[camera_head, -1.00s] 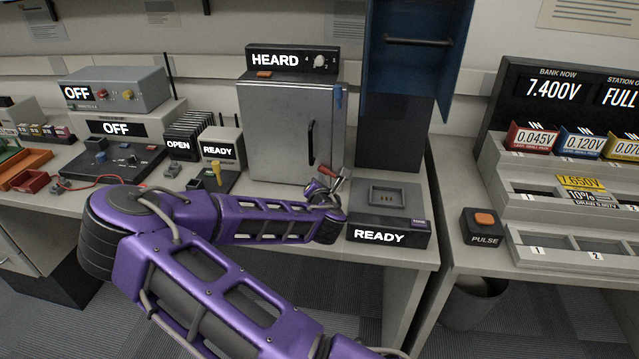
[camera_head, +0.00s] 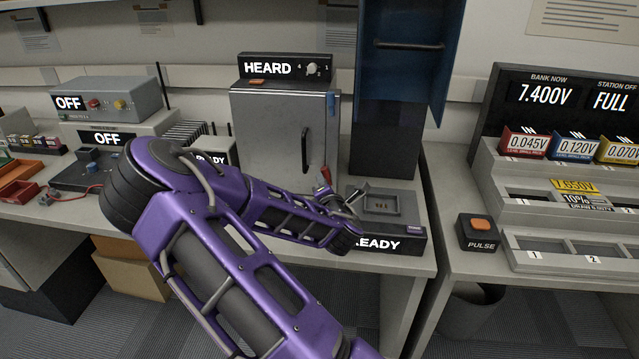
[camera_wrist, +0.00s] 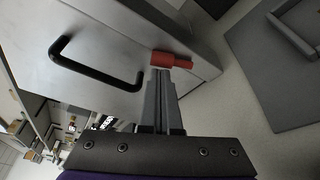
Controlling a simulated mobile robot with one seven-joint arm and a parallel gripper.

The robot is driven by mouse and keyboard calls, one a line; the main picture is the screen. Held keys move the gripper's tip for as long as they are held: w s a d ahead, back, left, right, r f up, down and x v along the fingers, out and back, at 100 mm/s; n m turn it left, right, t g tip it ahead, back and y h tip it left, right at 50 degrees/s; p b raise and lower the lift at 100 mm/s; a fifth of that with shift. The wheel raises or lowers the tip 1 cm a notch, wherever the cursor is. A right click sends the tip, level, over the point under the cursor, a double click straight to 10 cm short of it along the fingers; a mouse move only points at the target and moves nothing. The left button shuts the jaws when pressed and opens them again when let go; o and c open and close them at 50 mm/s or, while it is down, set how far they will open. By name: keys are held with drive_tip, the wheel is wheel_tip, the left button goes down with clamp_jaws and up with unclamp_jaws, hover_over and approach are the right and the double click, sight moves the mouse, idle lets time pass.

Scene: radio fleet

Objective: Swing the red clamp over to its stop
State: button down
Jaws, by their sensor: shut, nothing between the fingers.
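The red clamp (camera_head: 326,174) shows as a small red handle at the lower right corner of the grey metal box (camera_head: 275,140), behind my wrist. In the wrist view the red clamp (camera_wrist: 172,60) lies crosswise just beyond my fingertips, against the box's lower edge by the door. My gripper (camera_wrist: 160,74) is shut and empty, its tips at or very near the red handle; I cannot tell whether they touch. In the head view my gripper (camera_head: 346,206) is partly hidden by my purple wrist. The clamp's pivot and its stop cannot be made out.
A black door handle (camera_wrist: 95,62) stands out from the box front, left of my fingers. The tester marked READY (camera_head: 400,228) sits right of the box, close under my wrist. A blue cabinet (camera_head: 410,60) stands behind. A PULSE button (camera_head: 481,226) is on the right bench.

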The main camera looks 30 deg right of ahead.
drive_tip(key=shift+s+d+r, duration=0.2)
drive_tip(key=shift+d, duration=0.25)
idle(0.5)
drive_tip(key=shift+s, duration=0.2)
idle(0.4)
